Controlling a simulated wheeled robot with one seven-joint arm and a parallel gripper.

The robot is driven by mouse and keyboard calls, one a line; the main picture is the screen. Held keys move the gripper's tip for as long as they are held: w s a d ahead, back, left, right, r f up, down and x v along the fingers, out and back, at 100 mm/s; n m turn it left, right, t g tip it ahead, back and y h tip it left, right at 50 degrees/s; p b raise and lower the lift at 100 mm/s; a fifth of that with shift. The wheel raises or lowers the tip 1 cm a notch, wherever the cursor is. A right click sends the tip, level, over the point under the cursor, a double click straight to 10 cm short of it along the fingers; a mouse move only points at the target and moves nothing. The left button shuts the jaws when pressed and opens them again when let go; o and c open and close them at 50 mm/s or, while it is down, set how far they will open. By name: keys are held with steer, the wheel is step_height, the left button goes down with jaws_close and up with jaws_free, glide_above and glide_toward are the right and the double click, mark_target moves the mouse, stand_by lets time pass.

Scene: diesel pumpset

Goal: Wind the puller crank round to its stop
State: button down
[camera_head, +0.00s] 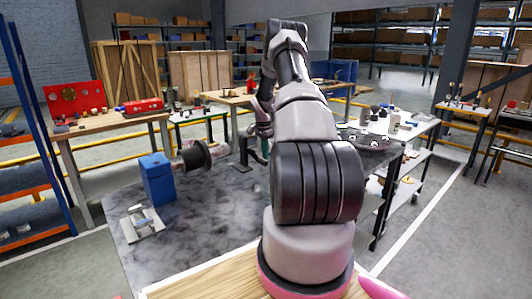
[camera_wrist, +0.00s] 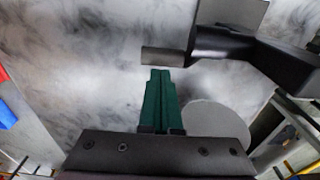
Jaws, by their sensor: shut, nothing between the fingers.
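In the wrist view my gripper (camera_wrist: 160,73) has two dark green fingers pressed together, with nothing between them. Just beyond the fingertips is a short grey cylinder (camera_wrist: 163,57), apart from them in the picture. It joins a black arm-like part (camera_wrist: 225,45) running to the right, which looks like the puller crank; I cannot tell its turn angle. A grey round disc (camera_wrist: 218,120) lies to the right of the fingers, partly hidden by my gripper body. In the head view a black upright part (camera_head: 246,150) stands on the table beside my gripper, which my arm largely hides.
The dark marbled table (camera_head: 215,215) has clear room at its middle. A blue block with a black drum (camera_head: 158,178) stands at its left, with a small metal fixture on a plate (camera_head: 140,222) in front. A round dark tray (camera_head: 368,140) with small parts is at right.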

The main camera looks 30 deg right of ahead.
steer(key=shift+f+y, duration=0.35)
steer(key=shift+y, duration=0.35)
